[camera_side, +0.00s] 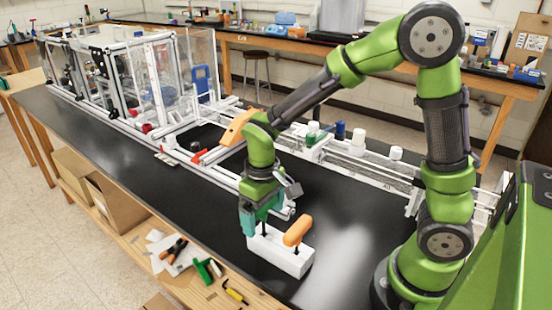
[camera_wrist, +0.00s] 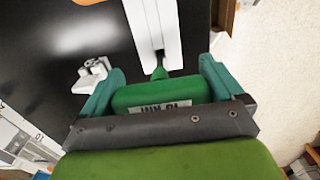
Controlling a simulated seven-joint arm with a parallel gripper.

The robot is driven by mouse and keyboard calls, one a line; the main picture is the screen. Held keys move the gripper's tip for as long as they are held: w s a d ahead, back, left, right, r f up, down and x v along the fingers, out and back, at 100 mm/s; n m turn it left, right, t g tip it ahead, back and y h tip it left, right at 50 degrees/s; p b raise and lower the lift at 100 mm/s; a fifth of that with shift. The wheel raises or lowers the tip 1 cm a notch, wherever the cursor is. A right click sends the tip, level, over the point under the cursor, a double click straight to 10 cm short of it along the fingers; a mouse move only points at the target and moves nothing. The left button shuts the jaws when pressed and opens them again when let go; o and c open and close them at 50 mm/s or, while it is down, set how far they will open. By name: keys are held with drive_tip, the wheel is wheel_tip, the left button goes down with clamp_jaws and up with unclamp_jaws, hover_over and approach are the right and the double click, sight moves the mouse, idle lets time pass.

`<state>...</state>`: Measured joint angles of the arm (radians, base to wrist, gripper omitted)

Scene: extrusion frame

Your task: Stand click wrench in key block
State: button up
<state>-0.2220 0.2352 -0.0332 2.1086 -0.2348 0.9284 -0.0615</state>
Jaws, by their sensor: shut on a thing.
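The click wrench has a green handle (camera_wrist: 160,93) with a printed label, seen in the wrist view. My gripper (camera_wrist: 160,72) is shut on this handle, one teal finger at each side. The wrench's narrow green neck points at the white key block (camera_wrist: 152,28). In the side view the key block (camera_side: 280,252) lies on the black bench top, and my gripper (camera_side: 262,214) is above its left end. A dark shaft shows below the fingers at the block's top. I cannot tell how deep it sits. The handle is mostly hidden there by the fingers.
An orange T-handle tool (camera_side: 297,231) stands in the key block's right part, close beside my gripper. A white extrusion frame (camera_side: 215,170) lies behind. Loose tools lie on the wooden shelf (camera_side: 205,270) in front. Black bench top to the block's right is clear.

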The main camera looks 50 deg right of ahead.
drive_tip(key=shift+f, duration=0.65)
drive_tip(key=shift+f, duration=0.25)
drive_tip(key=o, duration=0.9)
wheel_tip(320, 180, up, 17)
drive_tip(key=s+d+m+t+y, duration=0.2)
drive_tip(key=s+d+m+t, duration=0.1)
drive_tip(key=s+t, duration=0.4)
drive_tip(key=s+r+m, duration=0.1)
drive_tip(key=s, duration=0.2)
